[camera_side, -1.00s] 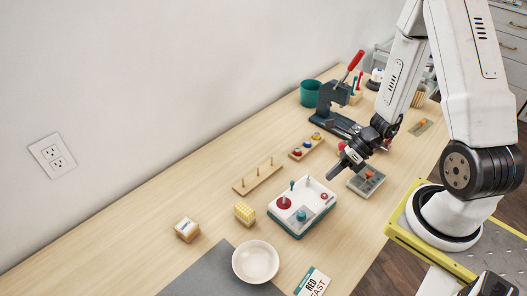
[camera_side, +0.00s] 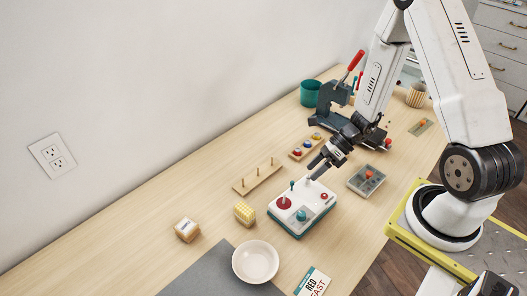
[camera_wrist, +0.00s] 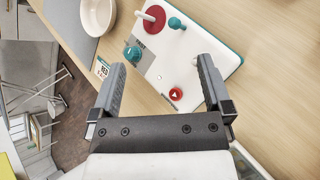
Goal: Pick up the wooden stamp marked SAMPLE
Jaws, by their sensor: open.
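A small wooden block (camera_side: 187,229) with a pale, marked top sits at the left of the table in the side view. It looks like the stamp, but its lettering is too small to read. It is not seen in the wrist view. My gripper (camera_side: 313,170) is open and empty, above the far right part of the white control box (camera_side: 304,222), well to the right of the block. In the wrist view my open gripper (camera_wrist: 160,66) has the control box (camera_wrist: 150,75) with its red and teal knobs between and beyond its fingers.
A yellow ridged block (camera_side: 244,213) and a white bowl (camera_side: 255,262) stand near the wooden block. A pegged wooden rack (camera_side: 257,176), a grey tray (camera_side: 367,181) and a lever press (camera_side: 328,96) stand farther off. A grey mat (camera_side: 205,277) lies in front.

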